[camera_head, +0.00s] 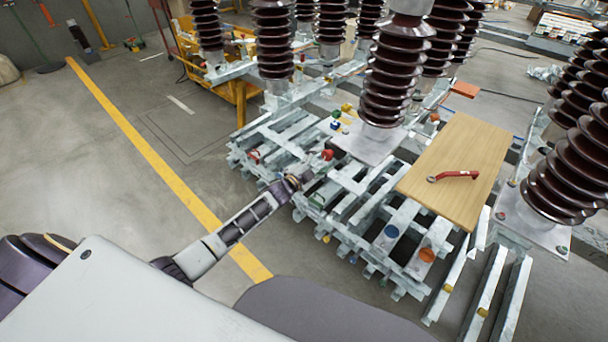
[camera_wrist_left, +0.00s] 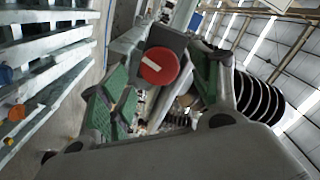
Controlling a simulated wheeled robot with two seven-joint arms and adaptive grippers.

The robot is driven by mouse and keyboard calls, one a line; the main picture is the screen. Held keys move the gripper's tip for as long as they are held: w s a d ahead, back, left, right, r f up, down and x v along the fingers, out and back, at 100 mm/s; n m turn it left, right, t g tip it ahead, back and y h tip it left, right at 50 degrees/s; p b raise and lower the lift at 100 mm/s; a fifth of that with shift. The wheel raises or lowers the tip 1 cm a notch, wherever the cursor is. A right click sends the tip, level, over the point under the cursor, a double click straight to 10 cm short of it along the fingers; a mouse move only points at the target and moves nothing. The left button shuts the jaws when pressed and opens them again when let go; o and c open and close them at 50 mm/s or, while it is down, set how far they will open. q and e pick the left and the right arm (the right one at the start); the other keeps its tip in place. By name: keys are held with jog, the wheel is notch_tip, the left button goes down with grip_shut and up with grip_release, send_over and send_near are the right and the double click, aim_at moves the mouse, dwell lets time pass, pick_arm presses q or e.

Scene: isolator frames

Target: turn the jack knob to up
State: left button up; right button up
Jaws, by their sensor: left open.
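The red round jack knob (camera_wrist_left: 160,67) with a white mark sits on a dark square plate in the left wrist view. The mark lies off-centre and slanted in that tilted picture. In the head view a small red knob (camera_head: 327,155) shows on the metal frame, just beyond the left gripper. My left gripper (camera_head: 303,178) reaches the frame from the left. Its two green-padded fingers (camera_wrist_left: 163,84) are open, one on each side of the knob in the wrist view. I cannot tell whether they touch it. My right gripper is not in view.
A wooden board (camera_head: 455,165) with a red wrench (camera_head: 453,176) lies on the frame to the right. Tall brown ribbed insulators (camera_head: 396,75) stand behind the knob. Blue and orange discs (camera_head: 427,255) sit on the near rails. The floor left of the frame is clear.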

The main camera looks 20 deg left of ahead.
pick_arm(q)
jog(key=v, duration=0.9)
jog(key=shift+s, duration=0.3)
dwell(0.5)
jog(key=s+a+f+n+g+y, duration=0.25)
jog(key=a+f+n, duration=0.25)
jog(key=f, duration=0.6)
jog(key=d+r+n+t+h+b, duration=0.2)
jog(key=d+r+b, duration=0.2)
jog(key=r+b, duration=0.6)
jog(key=shift+w+r+b, duration=0.4)
jog(key=shift+w+r, duration=0.05)
jog(key=shift+r, duration=0.05)
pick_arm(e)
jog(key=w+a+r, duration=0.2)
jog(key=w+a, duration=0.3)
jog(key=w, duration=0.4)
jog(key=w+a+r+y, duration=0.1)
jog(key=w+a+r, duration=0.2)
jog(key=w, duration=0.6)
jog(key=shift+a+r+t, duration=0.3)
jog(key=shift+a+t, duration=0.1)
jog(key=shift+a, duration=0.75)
pick_arm(q)
jog(key=shift+w+d+t+h, duration=0.15)
jog(key=shift+w+t+h, duration=0.05)
jog(key=shift+t+h, duration=0.05)
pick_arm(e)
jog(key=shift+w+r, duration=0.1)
